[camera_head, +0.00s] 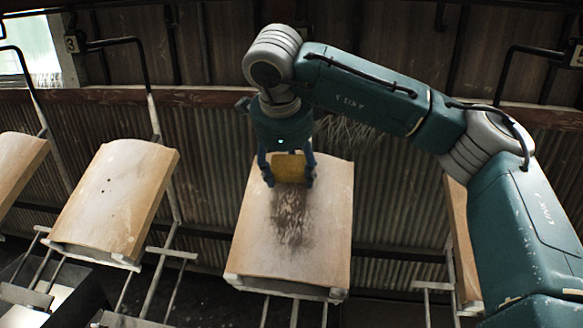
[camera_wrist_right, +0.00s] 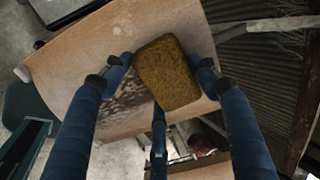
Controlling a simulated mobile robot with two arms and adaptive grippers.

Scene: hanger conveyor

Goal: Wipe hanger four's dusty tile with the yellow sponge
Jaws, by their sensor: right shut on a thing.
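The middle tile (camera_head: 320,235) is a curved tan tile tilted on its hanger, with a dark dusty patch (camera_head: 291,216) in its middle. No number shows for this hanger; my right arm covers the area above it. My right gripper (camera_head: 288,180) is shut on the yellow sponge (camera_head: 289,168) over the tile's upper part, just above the patch. In the right wrist view the sponge (camera_wrist_right: 168,72) sits between the blue fingers, with the patch (camera_wrist_right: 126,86) beside it. I cannot tell whether the sponge touches the tile. My left gripper is out of view.
A tile (camera_head: 117,200) hangs to the left under a sign reading 3 (camera_head: 71,44), with another tile (camera_head: 18,168) farther left. A tile (camera_head: 461,240) on the right is partly hidden by my arm. Hanger rods and bars (camera_head: 170,253) stand between the tiles.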

